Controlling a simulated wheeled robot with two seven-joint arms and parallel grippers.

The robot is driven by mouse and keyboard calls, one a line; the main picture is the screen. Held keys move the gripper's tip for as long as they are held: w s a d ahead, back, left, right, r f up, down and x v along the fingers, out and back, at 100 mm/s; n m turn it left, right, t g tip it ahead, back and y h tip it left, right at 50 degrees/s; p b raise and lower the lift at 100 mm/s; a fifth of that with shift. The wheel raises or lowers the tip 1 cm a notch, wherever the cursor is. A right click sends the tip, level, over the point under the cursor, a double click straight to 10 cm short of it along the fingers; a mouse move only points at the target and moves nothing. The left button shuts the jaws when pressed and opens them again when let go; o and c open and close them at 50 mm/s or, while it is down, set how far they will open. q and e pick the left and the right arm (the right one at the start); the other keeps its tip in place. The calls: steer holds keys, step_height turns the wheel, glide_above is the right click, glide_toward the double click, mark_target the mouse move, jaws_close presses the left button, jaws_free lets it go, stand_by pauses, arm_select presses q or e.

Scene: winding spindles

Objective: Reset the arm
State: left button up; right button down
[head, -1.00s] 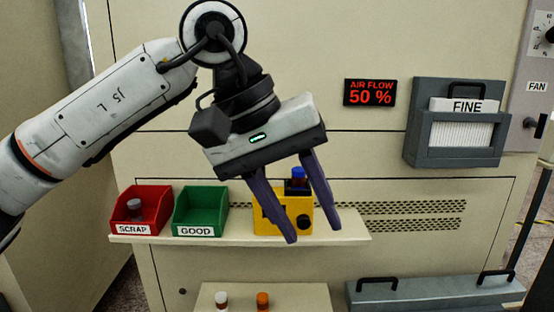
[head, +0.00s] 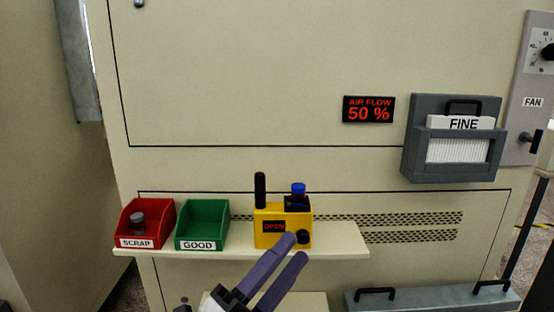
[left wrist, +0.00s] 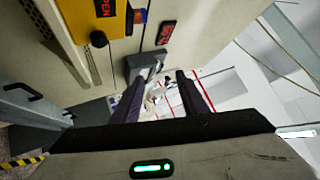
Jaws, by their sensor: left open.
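My left gripper (head: 295,249) comes up from the bottom edge of the head view, with its two purple fingers apart and nothing between them. Its fingertips overlap the lower front of the yellow box (head: 268,238) in the picture; I cannot tell whether they touch. The yellow box has an OPEN label, an upright black handle (head: 260,189) and a blue-topped piece (head: 298,189) in its top. In the left wrist view the gripper's fingers (left wrist: 161,78) are spread and empty, and the yellow box (left wrist: 92,18) is at the upper left. My right gripper is not in view.
A red SCRAP bin (head: 155,229) holding a grey piece (head: 138,221) and a green GOOD bin (head: 210,232), seemingly empty, stand left on the shelf (head: 340,243). Behind are the AIR FLOW 50 % display (head: 368,109) and the grey FINE holder (head: 411,165).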

arm_select(q)
steer(key=s+a+f+n+g+y, duration=0.1)
steer(key=s+a+f+n+y, duration=0.1)
steer(key=a+f+n+y, duration=0.35)
steer(key=s+a+f+n+y+p, duration=0.1)
steer(key=s+a+f+n+y, duration=0.1)
steer(key=f+n, duration=0.6)
steer(key=s+a+f+n+g+y, duration=0.1)
steer(key=s+a+f+n+y, duration=0.2)
steer(key=f, duration=0.7)
steer(key=s+a+f+n+g+y, duration=0.1)
steer(key=s+a+f+n+g, duration=0.2)
steer(key=s+f, duration=0.4)
steer(key=s+a+f+n+g+y, duration=0.2)
steer(key=s+a+f+n+g, duration=0.1)
steer(key=s+f, duration=0.4)
steer(key=shift+s+a+n+p, duration=0.4)
steer(key=shift+a+n, duration=0.05)
steer(key=shift+n, duration=0.4)
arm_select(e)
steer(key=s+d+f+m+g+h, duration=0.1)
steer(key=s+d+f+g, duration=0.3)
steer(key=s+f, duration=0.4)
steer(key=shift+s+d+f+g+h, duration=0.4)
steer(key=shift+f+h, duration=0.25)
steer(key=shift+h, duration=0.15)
